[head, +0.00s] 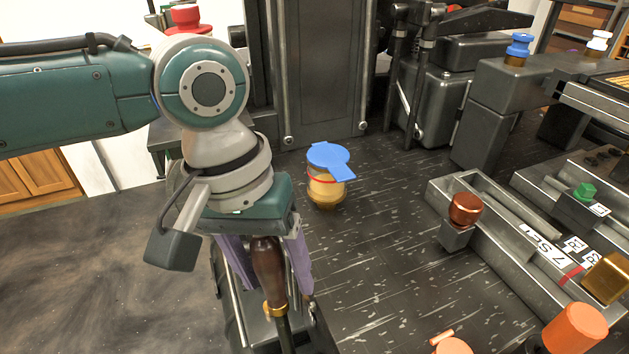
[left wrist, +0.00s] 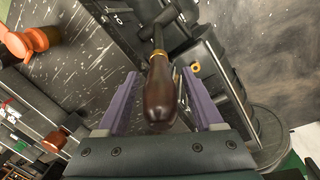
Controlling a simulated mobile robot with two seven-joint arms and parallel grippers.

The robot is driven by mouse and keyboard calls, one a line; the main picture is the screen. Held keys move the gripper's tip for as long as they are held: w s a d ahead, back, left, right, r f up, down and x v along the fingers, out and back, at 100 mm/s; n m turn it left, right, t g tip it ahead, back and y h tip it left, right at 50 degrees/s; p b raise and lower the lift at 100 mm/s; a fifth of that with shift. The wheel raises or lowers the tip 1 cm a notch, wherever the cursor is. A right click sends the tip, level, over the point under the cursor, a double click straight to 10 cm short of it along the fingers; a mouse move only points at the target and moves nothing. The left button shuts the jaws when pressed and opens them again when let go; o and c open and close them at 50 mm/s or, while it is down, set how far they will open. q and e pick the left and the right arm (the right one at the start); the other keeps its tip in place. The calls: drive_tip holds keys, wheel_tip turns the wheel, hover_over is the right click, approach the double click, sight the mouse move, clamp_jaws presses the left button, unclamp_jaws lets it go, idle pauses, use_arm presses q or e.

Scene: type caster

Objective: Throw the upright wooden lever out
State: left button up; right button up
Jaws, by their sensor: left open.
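The upright wooden lever (head: 268,262) has a dark brown handle, a brass collar and a black rod below it. In the left wrist view the lever (left wrist: 160,95) lies between the two purple fingers of my left gripper (left wrist: 160,92). The fingers are spread, with a gap visible on both sides of the handle. The lever's lower end is hidden in the head view by the picture's bottom edge. My right gripper is not in view.
A yellow pot with a blue lid (head: 328,158) stands on the dark machine top to the right. A copper knob (head: 465,208) and a metal tray (head: 520,245) are farther right. Orange knobs (head: 575,328) sit near the bottom right. The dark floor at left is clear.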

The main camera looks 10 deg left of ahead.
use_arm(q)
drive_tip(key=shift+c, duration=0.3)
clamp_jaws()
idle(1.0)
